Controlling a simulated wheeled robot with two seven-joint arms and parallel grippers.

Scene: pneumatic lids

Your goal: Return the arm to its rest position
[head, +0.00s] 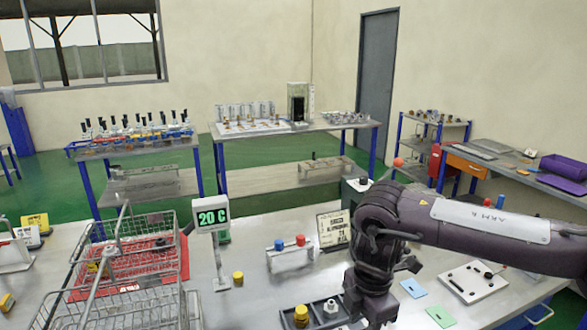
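My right arm (480,222), dark with a white label, comes in from the right over the near table (255,305). It bends down at the wrist. My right gripper (372,312) points down near the bottom edge of the head view. Its fingertips are not clear, so I cannot tell whether it is open, shut or holding anything. My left gripper is not in view.
Wire baskets (135,275) fill the table's left side. A sign reading 20 C (212,217) stands beside them. A rack with a blue and a red cap (290,255) is in the middle. A white plate (472,282) and coloured cards (440,316) lie right of the gripper.

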